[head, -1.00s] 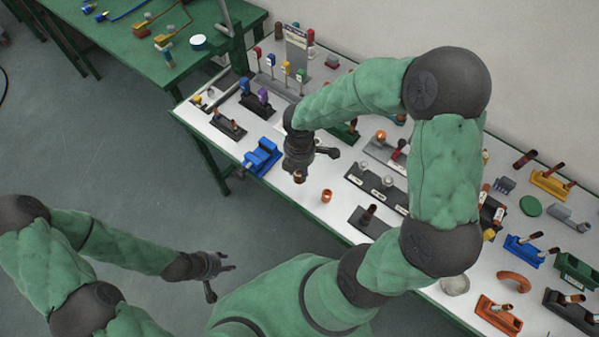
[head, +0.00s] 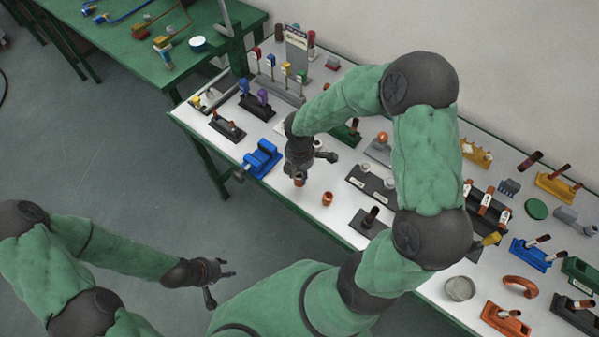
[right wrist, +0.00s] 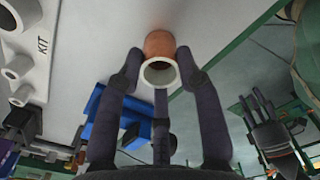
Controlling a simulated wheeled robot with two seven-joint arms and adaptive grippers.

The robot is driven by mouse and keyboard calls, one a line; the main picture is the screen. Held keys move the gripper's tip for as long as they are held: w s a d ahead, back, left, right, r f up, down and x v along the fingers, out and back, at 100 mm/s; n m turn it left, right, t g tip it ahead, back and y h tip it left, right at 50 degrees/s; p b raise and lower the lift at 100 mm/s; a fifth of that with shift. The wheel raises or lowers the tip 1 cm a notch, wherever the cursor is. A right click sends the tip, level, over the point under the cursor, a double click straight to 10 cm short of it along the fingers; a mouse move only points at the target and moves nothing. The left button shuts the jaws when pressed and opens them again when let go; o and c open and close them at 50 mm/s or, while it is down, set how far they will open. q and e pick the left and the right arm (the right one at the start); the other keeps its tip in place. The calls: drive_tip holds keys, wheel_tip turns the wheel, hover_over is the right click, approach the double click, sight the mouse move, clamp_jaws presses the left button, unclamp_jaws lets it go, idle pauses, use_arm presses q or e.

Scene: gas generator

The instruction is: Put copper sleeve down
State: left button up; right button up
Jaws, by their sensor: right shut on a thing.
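My right gripper (head: 299,175) is shut on a copper sleeve (right wrist: 159,43) near the front edge of the white table. In the right wrist view the sleeve sits between the dark fingers, its pale ring-shaped end facing the camera. In the head view only its lower end (head: 299,182) shows under the gripper. I cannot tell whether it touches the table. A second copper sleeve (head: 327,198) stands on the table just right of the gripper. My left gripper (head: 221,287) is open and empty, out over the floor.
The white table (head: 335,226) has bare room around the sleeves. A blue vise-like block (head: 262,159) lies to the left. A dark stand with a post (head: 370,222) and a dark holder (head: 372,185) with pale pegs are to the right. A green table (head: 150,60) stands at the back left.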

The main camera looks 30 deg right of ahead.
sight(299, 178)
drive_tip(key=o, duration=1.1)
drive_tip(key=shift+f, duration=0.1)
drive_tip(key=shift+o, duration=0.2)
wheel_tip(299, 178, up, 12)
drive_tip(key=p, duration=0.4)
drive_tip(key=s+a+f+m+y, duration=0.1)
drive_tip(key=s+a+f+m, duration=0.2)
drive_tip(key=a+f+m, duration=0.2)
drive_tip(key=s+a+f+m+y, duration=0.1)
drive_tip(key=s+a+f+m, duration=0.3)
drive_tip(key=f+m, duration=0.4)
drive_tip(key=s+a+f+m+y, duration=0.2)
drive_tip(key=s+a+f+m, duration=0.2)
drive_tip(key=f+m, duration=0.3)
drive_tip(key=x, duration=0.4)
drive_tip(key=shift+s, duration=0.15)
drive_tip(key=shift+a, duration=0.1)
drive_tip(key=shift+f+b, duration=0.6)
drive_tip(key=shift+b, duration=0.05)
